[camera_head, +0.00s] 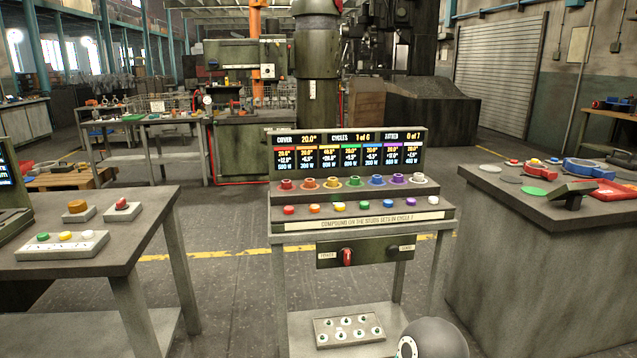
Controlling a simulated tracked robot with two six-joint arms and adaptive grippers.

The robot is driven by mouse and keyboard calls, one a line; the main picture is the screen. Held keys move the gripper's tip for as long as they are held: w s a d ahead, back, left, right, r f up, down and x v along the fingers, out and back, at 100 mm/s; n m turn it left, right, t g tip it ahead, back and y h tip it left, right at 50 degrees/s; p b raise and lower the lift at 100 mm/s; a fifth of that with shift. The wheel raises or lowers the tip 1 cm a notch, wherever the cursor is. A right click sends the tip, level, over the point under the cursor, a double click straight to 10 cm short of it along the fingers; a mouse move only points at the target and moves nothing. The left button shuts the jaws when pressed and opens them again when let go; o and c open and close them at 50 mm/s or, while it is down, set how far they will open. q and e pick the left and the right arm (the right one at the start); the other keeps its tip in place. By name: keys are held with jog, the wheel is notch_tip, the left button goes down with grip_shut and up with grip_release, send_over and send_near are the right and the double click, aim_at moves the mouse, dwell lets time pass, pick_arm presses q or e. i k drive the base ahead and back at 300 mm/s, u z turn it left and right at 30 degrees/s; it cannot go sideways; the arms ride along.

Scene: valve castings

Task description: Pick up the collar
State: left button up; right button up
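No part is plainly marked as the collar. A blue ring-shaped part (585,168) lies on the grey bench (535,255) at the right and could be it, but I cannot tell. Seven coloured collar-like pieces also sit in a row on the console (350,206) in the middle, among them a red one (286,184) and a blue one (376,181).
A table (100,258) at the left holds a button strip (62,245) and a red button box (122,210). A dark wedge (573,189), a green disc (533,191) and a red part (612,191) lie on the right bench. Floor is open between console and both tables.

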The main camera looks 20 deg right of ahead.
aim_at(332, 182)
jog(key=u, duration=0.25)
jog(key=i, duration=1.1)
jog(key=z, duration=0.6)
